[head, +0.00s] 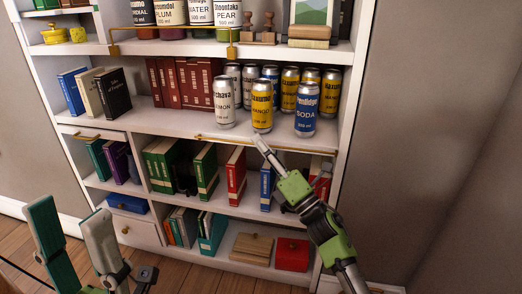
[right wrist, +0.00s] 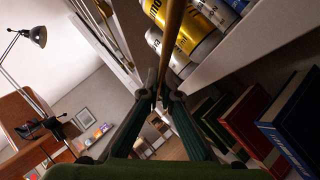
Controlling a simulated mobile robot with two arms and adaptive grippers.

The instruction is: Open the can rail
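The can rail (head: 228,140) is a thin brass bar along the front edge of the shelf that holds the cans. In the right wrist view the rail (right wrist: 174,42) runs from the top down between my right fingertips. My right gripper (head: 259,141) reaches up to the rail from below right; its tips (right wrist: 163,95) are close together around the bar. The cans (head: 262,114) stand upright on the shelf behind the rail. My left gripper (head: 72,222) is open and empty at the lower left, away from the bookcase.
Red books (head: 185,82) stand left of the cans. The lower shelves hold green books (head: 165,163), a red book (head: 236,175) and a red box (head: 292,253). Another brass rail (head: 170,47) fronts the bottle shelf above. Floor room is clear at the lower left.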

